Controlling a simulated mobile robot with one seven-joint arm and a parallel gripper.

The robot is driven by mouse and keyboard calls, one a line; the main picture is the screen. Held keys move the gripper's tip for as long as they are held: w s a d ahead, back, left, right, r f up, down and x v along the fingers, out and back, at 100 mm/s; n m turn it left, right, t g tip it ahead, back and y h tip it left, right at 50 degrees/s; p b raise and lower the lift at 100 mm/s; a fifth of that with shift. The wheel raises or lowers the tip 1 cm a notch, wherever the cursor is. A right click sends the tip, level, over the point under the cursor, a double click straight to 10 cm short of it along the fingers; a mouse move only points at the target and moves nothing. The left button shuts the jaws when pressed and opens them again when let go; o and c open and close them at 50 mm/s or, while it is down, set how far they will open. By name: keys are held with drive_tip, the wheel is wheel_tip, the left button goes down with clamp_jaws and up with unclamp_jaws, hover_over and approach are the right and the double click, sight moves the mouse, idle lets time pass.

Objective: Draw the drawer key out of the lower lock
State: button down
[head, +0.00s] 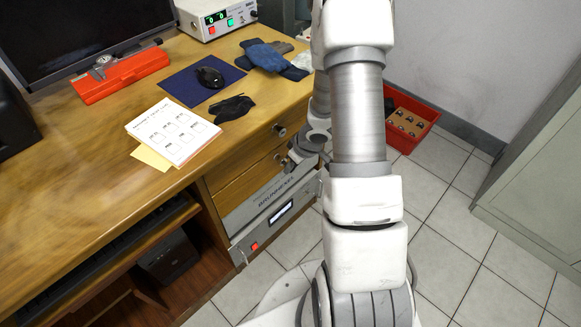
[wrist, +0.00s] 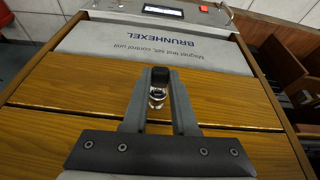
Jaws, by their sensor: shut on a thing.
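In the wrist view my gripper (wrist: 160,78) is in front of the lower wooden drawer, with its two fingers close together on a small dark piece, which I take to be the head of the drawer key (wrist: 160,74). A shiny round metal lock (wrist: 157,98) shows between the fingers, close to the key. How deep the key sits in the lock is hidden. In the head view my gripper (head: 292,160) is at the lower drawer (head: 243,183), partly behind my arm; the key cannot be made out there.
Above is another drawer with a round lock (head: 279,130). Below is the grey BRUNHEXEL control unit (head: 270,212) with a display and red switch. The desk top (head: 90,150) holds papers, gloves and a red case (head: 120,73). A red crate (head: 408,120) stands on the floor.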

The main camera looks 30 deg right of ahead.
drive_tip(key=shift+s+d+b, duration=0.2)
drive_tip(key=shift+s+d, duration=0.1)
drive_tip(key=shift+s, duration=0.55)
drive_tip(key=shift+s+d+b, duration=0.2)
drive_tip(key=shift+s+d, duration=0.1)
drive_tip(key=shift+s, duration=0.5)
drive_tip(key=shift+r, duration=0.1)
drive_tip(key=shift+s+d+r+p, duration=0.2)
drive_tip(key=shift+s+r+p, duration=0.25)
drive_tip(key=shift+s, duration=0.2)
drive_tip(key=shift+s+d+r+p, duration=0.25)
drive_tip(key=shift+s+r+p, duration=0.1)
drive_tip(key=shift+s+r, duration=0.2)
drive_tip(key=shift+s+d+r+p, duration=0.2)
drive_tip(key=shift+s+r+p, duration=0.25)
drive_tip(key=shift+s, duration=0.25)
